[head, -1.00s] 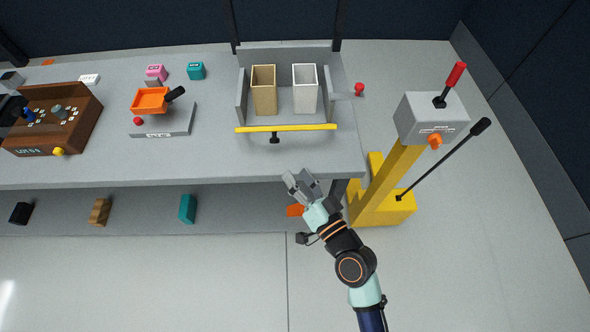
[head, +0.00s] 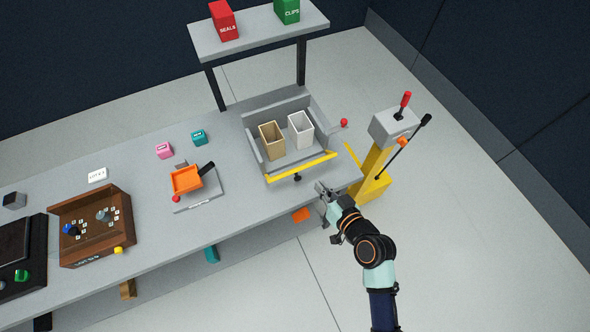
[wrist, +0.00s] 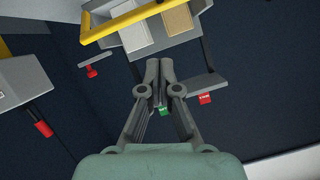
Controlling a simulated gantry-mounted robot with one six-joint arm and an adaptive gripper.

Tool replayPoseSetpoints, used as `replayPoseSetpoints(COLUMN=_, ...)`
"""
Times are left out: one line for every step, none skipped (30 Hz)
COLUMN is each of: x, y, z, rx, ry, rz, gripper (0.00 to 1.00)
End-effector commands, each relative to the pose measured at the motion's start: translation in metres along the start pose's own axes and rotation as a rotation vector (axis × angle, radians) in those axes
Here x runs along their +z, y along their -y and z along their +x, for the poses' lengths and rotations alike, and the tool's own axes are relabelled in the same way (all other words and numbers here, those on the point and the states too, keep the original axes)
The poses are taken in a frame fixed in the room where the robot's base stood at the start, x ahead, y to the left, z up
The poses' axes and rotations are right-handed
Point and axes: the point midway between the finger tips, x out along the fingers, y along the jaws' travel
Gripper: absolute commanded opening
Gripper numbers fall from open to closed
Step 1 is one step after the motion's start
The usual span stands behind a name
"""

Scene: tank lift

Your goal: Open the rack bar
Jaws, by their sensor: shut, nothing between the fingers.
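The yellow rack bar (head: 302,168) runs across the front of a grey rack (head: 252,137) on the bench, with a black knob (head: 297,178) below its middle. The bar also shows at the top of the wrist view (wrist: 125,22). A tan bin (head: 272,140) and a white bin (head: 301,130) stand upright in the rack behind the bar. My gripper (head: 321,187) is in front of the bar's right half, apart from it. In the wrist view my gripper (wrist: 159,62) has its fingers together with nothing between them.
A yellow post with a grey control box (head: 393,124), a red-tipped lever (head: 405,99) and a long black lever (head: 408,140) stands to the right. A small red knob (head: 344,122) is by the rack's right side. An orange tray (head: 185,179) sits left. A raised shelf (head: 258,33) stands behind.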

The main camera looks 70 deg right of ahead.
Motion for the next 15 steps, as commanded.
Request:
replayPoseSetpoints(x=0.002, y=-0.001, z=0.002, rx=-0.001, ry=0.000, rz=0.000, gripper=0.00)
replayPoseSetpoints(x=0.002, y=-0.001, z=0.003, rx=-0.001, ry=0.000, rz=0.000, gripper=0.00)
replayPoseSetpoints(x=0.003, y=0.000, z=0.006, rx=-0.002, ry=0.001, rz=0.000, gripper=0.00)
replayPoseSetpoints(x=0.003, y=0.000, z=0.009, rx=-0.002, ry=0.001, rz=0.000, gripper=0.00)
replayPoseSetpoints(x=0.002, y=0.000, z=0.013, rx=-0.002, ry=0.000, rz=-0.001, gripper=0.00)
replayPoseSetpoints(x=0.002, y=0.000, z=0.019, rx=-0.002, ry=0.000, rz=-0.001, gripper=0.00)
replayPoseSetpoints(x=0.002, y=0.000, z=0.025, rx=-0.003, ry=-0.001, rz=-0.001, gripper=0.00)
replayPoseSetpoints(x=0.001, y=0.001, z=0.031, rx=-0.004, ry=-0.001, rz=-0.001, gripper=0.00)
replayPoseSetpoints(x=0.002, y=0.000, z=0.039, rx=-0.003, ry=-0.001, rz=-0.001, gripper=0.00)
replayPoseSetpoints(x=0.001, y=0.000, z=0.046, rx=-0.004, ry=-0.001, rz=-0.002, gripper=0.00)
replayPoseSetpoints(x=0.002, y=0.001, z=0.053, rx=-0.005, ry=-0.001, rz=-0.001, gripper=0.00)
replayPoseSetpoints(x=0.002, y=0.000, z=0.062, rx=-0.004, ry=0.000, rz=0.000, gripper=0.00)
replayPoseSetpoints(x=0.001, y=0.000, z=0.068, rx=-0.003, ry=-0.002, rz=-0.001, gripper=0.00)
replayPoseSetpoints(x=0.002, y=0.001, z=0.075, rx=-0.004, ry=-0.001, rz=-0.001, gripper=0.00)
replayPoseSetpoints(x=0.002, y=0.001, z=0.084, rx=-0.004, ry=-0.001, rz=0.000, gripper=0.00)
